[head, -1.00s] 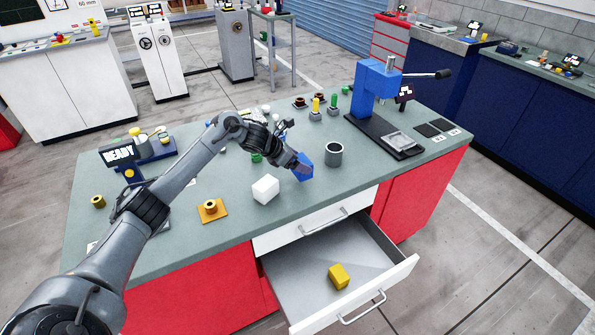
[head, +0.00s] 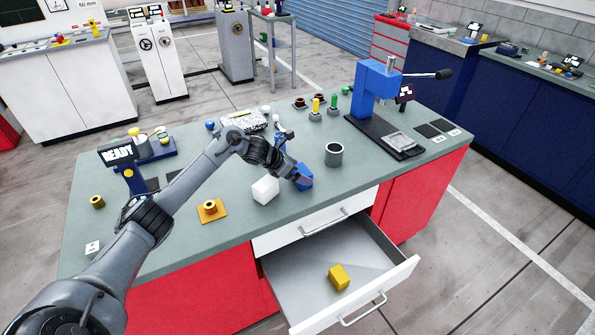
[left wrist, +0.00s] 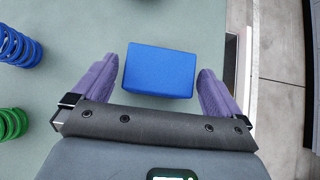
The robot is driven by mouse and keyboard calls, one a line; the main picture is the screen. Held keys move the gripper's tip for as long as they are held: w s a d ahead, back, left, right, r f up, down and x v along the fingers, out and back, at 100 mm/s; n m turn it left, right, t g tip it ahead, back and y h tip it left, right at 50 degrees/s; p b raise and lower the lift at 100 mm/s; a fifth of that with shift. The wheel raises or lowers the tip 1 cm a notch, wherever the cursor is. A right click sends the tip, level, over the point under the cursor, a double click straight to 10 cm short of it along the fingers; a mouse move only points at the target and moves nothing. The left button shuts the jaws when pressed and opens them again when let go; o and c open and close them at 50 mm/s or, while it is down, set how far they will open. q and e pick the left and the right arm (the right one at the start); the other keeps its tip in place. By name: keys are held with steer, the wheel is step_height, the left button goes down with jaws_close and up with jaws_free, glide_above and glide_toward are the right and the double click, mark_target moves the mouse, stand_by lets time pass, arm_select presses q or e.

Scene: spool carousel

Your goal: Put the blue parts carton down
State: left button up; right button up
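The blue parts carton (head: 305,183) stands on the grey-green bench top near its front edge, to the right of a white block (head: 265,189). In the left wrist view the carton (left wrist: 160,70) lies between the two purple fingers of my left gripper (left wrist: 158,68). A narrow strip of bench shows between the carton and each finger, so the gripper looks open around it. In the head view my left gripper (head: 300,176) is at the carton and partly covers it. My right gripper is not in view.
A grey cup (head: 334,154) stands just behind and right of the carton. Below the front edge, an open drawer (head: 375,255) holds a yellow block (head: 339,277). Blue (left wrist: 18,48) and green (left wrist: 12,123) spools show left in the wrist view. A blue press (head: 375,85) stands at back right.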

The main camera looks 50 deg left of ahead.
arm_select(q)
steer(key=shift+r, duration=0.2)
steer(key=shift+s+r, duration=0.15)
steer(key=v, duration=1.1)
steer(key=shift+s, duration=0.1)
steer(key=shift+s+r, duration=0.1)
steer(key=shift+r, duration=0.05)
